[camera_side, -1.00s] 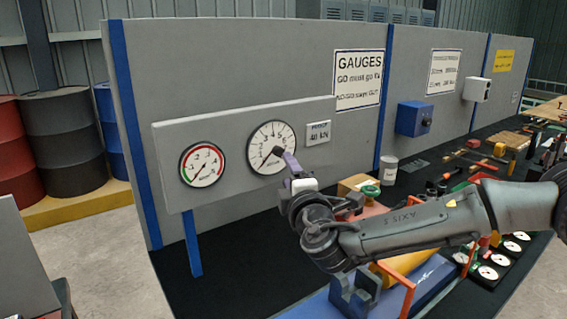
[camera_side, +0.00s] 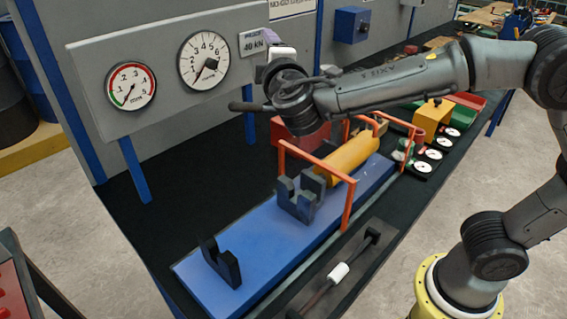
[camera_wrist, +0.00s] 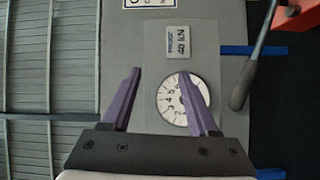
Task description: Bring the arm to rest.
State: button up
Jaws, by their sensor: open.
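My gripper (camera_wrist: 160,72) shows in the wrist view with two purple fingers spread apart and nothing between them. It faces the grey gauge panel (camera_wrist: 220,40). One finger overlaps the large white dial (camera_wrist: 170,100) in that view; I cannot tell the gap, but nothing looks gripped. In the side view, my gripper (camera_side: 280,48) is at the end of the raised, roughly level arm, right of the large dial (camera_side: 204,61). The wrist hides part of the small load plate (camera_side: 252,42). The fingers are hard to make out there. A smaller dial (camera_side: 131,87) is at the left.
Below the arm is a blue bench frame (camera_side: 225,245) with an orange-yellow cylinder (camera_side: 348,157) and orange hoops (camera_side: 349,205). A dark lever (camera_side: 250,107) sticks out left beneath the wrist, near a red block (camera_side: 295,138). Several small dials (camera_side: 434,154) lie at right.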

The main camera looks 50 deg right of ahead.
jog(key=s+d+r+m+g+h, duration=0.15)
jog(key=s+d+m+g, duration=0.35)
jog(key=d, duration=0.6)
jog(key=s+d+f+m+g+y, duration=0.1)
jog(key=s+d+f+m+g, duration=0.15)
jog(key=s, duration=0.45)
jog(key=s+d+f+m+g+y, duration=0.1)
jog(key=s+d+f+y, duration=0.1)
jog(key=s+d, duration=0.35)
jog(key=s+a+f+m+g+y, duration=0.1)
jog(key=s+a+f+y, duration=0.7)
jog(key=s+a+f, duration=0.3)
jog(key=shift+s+a+f+m, duration=0.15)
jog(key=shift+s+a+m, duration=0.2)
jog(key=shift+s+a, duration=0.75)
jog(key=shift+w+a+y, duration=0.1)
jog(key=shift+y, duration=0.15)
